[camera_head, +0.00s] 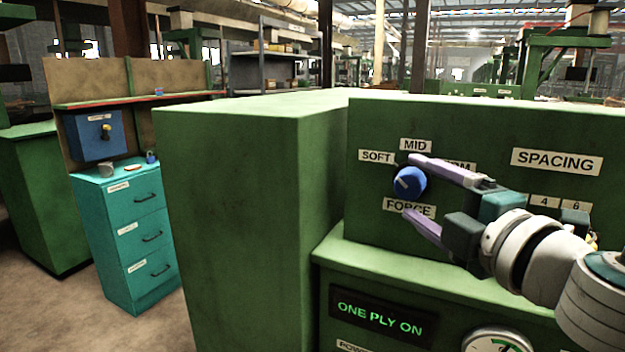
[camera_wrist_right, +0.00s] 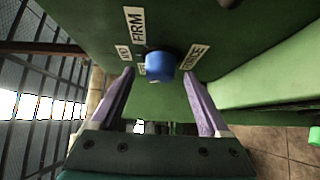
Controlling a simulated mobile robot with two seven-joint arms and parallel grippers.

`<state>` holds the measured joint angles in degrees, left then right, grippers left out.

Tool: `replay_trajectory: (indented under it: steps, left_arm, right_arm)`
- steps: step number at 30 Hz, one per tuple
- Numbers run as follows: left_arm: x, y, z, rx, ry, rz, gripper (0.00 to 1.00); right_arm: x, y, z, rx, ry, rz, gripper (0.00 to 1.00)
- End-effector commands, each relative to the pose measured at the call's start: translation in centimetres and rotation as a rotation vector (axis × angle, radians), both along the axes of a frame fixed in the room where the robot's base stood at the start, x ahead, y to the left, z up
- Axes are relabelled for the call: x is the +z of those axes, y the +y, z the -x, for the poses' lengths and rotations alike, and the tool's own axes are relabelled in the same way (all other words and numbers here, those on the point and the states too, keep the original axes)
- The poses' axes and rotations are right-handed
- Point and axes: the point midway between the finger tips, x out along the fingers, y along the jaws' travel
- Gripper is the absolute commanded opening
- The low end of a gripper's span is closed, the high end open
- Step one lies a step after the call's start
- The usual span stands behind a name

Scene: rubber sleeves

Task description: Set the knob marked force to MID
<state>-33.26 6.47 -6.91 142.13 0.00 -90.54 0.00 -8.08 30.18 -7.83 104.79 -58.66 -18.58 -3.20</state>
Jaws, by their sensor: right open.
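The blue force knob (camera_head: 410,182) sits on the green panel above the FORCE label (camera_head: 409,207). SOFT (camera_head: 376,156) is at its upper left, MID (camera_head: 416,145) above it, and the FIRM label (camera_head: 462,167) to the right, partly covered by a finger. A pale mark shows on the knob's left part, seemingly toward SOFT. My right gripper (camera_head: 412,188) is open, its purple fingers above and below the knob. In the right wrist view the knob (camera_wrist_right: 160,66) lies between and beyond the fingertips, with gaps on both sides. My left gripper is out of view.
A SPACING label (camera_head: 556,162) with numbered marks is on the panel's right, partly behind my right arm. A ledge juts out below, with a lit ONE PLY ON display (camera_head: 379,318) and a gauge (camera_head: 497,341). A teal drawer cabinet (camera_head: 125,240) stands left.

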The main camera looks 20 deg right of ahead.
Motion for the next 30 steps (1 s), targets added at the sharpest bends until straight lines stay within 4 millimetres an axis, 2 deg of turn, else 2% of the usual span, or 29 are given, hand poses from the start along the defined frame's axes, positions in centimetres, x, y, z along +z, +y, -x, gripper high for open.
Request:
replay_trajectory:
  steps: [11,30]
  left_arm:
    - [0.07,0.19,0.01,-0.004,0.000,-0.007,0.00]
    - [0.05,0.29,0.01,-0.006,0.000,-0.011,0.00]
  right_arm:
    - [-0.05,-0.01,-0.59,0.001,0.001,0.000,0.79]
    - [-0.04,-0.03,-0.57,0.000,0.001,0.000,0.08]
